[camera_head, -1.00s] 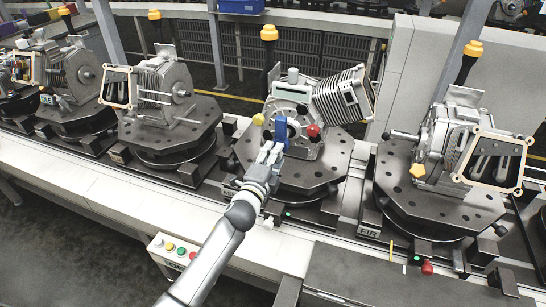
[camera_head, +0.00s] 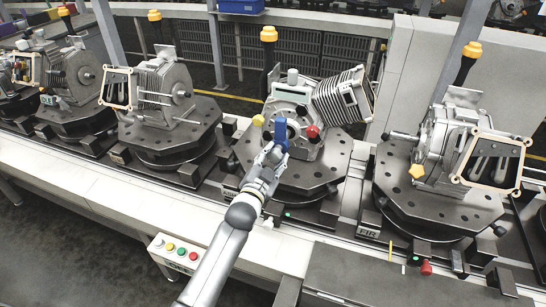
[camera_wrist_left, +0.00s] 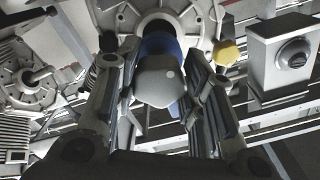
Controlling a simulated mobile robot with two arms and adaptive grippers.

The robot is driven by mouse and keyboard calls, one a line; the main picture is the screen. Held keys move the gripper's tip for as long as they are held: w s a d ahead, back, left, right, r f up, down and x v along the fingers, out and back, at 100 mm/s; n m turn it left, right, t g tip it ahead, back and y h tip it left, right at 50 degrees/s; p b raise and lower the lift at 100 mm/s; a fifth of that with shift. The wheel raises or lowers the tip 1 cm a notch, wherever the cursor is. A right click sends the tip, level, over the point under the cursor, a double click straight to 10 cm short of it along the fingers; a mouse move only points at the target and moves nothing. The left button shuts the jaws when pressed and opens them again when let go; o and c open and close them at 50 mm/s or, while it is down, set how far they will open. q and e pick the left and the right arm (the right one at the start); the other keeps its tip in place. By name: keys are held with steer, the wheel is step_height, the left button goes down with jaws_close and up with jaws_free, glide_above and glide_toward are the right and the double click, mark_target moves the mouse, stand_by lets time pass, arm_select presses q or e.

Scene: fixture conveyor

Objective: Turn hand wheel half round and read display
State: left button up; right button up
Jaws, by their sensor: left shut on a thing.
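The middle machine (camera_head: 298,108) has a round grey front face. A blue handle (camera_head: 280,134), a yellow knob (camera_head: 258,121) and a red knob (camera_head: 313,131) stand around it. I cannot clearly make out a wheel rim. My left gripper (camera_head: 272,153) is shut on the blue handle, in front of the face. In the left wrist view the blue handle (camera_wrist_left: 160,44), with a grey end toward the camera, lies between the fingers; the yellow knob (camera_wrist_left: 226,52) is to the right. A small box with a pale greenish top (camera_head: 292,75) sits on the machine; no reading is legible. My right gripper is out of view.
The machine stands on a dark octagonal turntable (camera_head: 320,175) on the conveyor. Similar machines stand at left (camera_head: 160,90) and right (camera_head: 440,140). A button box (camera_head: 173,254) is at the front edge. Orange-capped posts (camera_head: 269,36) rise behind.

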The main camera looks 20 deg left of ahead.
arm_select(q)
steer(key=n+p, duration=0.1)
steer(key=n, duration=0.4)
steer(key=shift+d+f+n, duration=0.1)
steer(key=shift+n, duration=0.2)
steer(key=n, duration=0.4)
steer(key=shift+n, duration=0.4)
steer(key=o, duration=1)
steer(key=s, duration=1.2)
